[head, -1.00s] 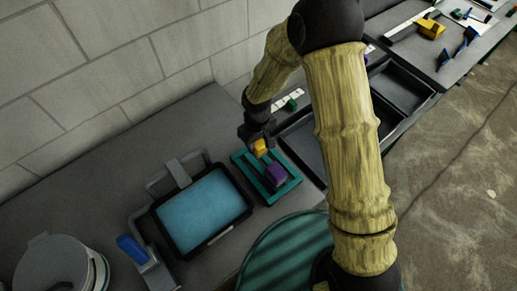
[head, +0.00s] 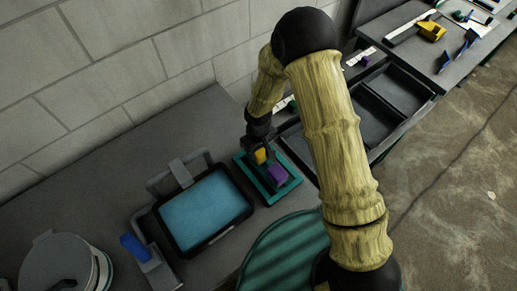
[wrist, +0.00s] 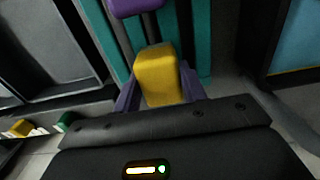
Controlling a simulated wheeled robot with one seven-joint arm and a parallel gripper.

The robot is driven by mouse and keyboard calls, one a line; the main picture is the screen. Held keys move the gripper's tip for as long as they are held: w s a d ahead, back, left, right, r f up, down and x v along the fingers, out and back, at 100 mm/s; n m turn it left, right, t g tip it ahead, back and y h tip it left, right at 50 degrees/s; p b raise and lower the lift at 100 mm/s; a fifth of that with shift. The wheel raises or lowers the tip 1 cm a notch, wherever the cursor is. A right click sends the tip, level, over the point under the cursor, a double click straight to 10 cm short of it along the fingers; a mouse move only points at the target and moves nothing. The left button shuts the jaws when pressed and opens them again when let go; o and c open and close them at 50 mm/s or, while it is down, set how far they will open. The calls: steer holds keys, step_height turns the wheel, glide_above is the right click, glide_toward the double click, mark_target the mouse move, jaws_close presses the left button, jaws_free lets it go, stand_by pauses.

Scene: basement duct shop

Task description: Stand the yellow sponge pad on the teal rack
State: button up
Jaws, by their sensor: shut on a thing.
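The yellow sponge pad (head: 261,156) is between the fingers of my gripper (head: 259,153), which is shut on it. In the wrist view the yellow pad (wrist: 157,76) stands between the two purple-grey fingertips (wrist: 158,98), over the slats of the teal rack (wrist: 204,40). The teal rack (head: 288,188) lies on the grey bench. A purple block (head: 278,174) is on the rack, just in front of the yellow pad; it also shows at the top of the wrist view (wrist: 136,6). I cannot tell whether the pad's lower edge touches the rack.
A black-rimmed tray with a blue surface (head: 206,210) is left of the rack. A blue-handled tool (head: 135,248) and a round lidded pot (head: 62,265) stand further left. Black trays (head: 395,92) lie behind my arm. A wall bounds the bench at the back.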

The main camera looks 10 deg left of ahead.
steer(key=shift+f, duration=0.1)
steer(key=shift+f, duration=0.15)
steer(key=o, duration=0.9)
step_height(320, 180, up, 12)
steer(key=b, duration=0.3)
steer(key=shift+r, duration=0.25)
